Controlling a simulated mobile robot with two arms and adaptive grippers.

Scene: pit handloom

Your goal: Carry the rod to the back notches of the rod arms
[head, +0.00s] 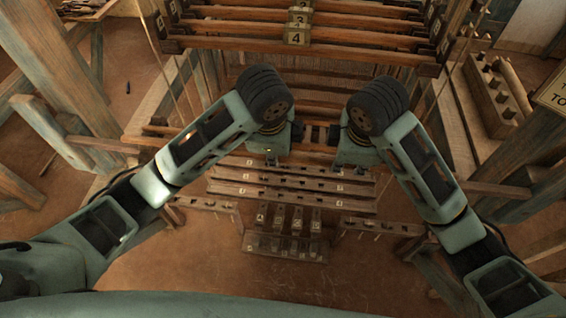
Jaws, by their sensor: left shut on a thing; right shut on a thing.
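My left gripper (272,150) and my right gripper (354,152) are side by side in the middle of the head view, low over the loom. Both are shut on the rod, but their wrists hide the jaws and most of what they hold. A thin wooden bar (163,131) shows to the left of my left gripper; I cannot tell whether it is the rod's end. I cannot make out the rod arms or their back notches.
Several long shafts with numbered tags (297,38) hang across the top. Below the grippers lie labelled wooden bars (290,182) and several pedals (287,247). Wooden posts (60,62) stand at left. A slotted wooden rack (492,95) and a sign (556,92) are at right.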

